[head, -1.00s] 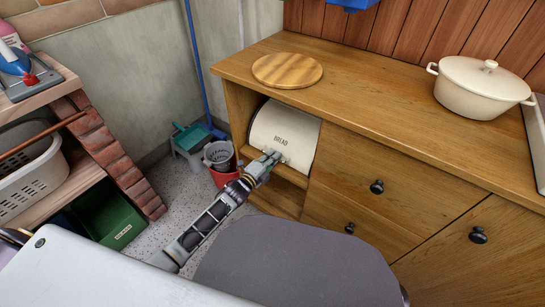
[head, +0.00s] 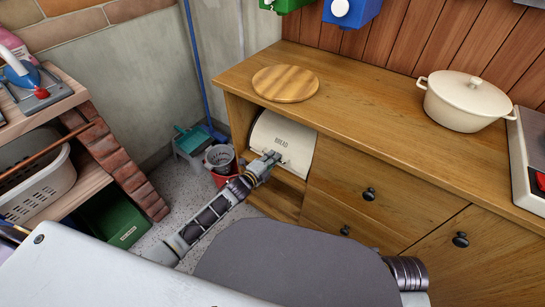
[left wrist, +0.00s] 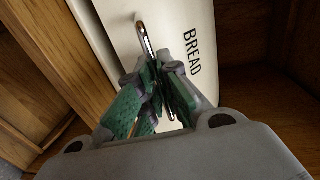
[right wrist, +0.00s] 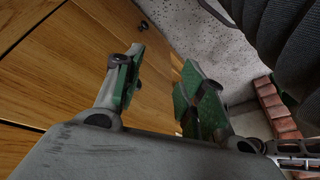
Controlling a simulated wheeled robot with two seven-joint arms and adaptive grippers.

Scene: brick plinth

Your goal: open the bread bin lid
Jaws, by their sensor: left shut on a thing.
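The cream bread bin (head: 296,141), marked BREAD, sits in the open compartment at the left end of the wooden counter. Its curved front lid also shows in the left wrist view (left wrist: 216,70). My left gripper (head: 271,158) is at the lower front of the lid. In the left wrist view its green-padded fingers (left wrist: 156,92) are shut on the metal bar handle (left wrist: 145,36). I cannot see into the bin. My right gripper (right wrist: 156,88) is open and empty, its fingers apart, beside the wooden drawer fronts in the right wrist view.
A round wooden board (head: 285,83) lies on the counter (head: 375,110) above the bin. A cream pot (head: 466,101) stands further right, near a hob. A red bucket (head: 226,178) stands on the floor left of the bin. A brick-sided shelf (head: 125,175) is at left.

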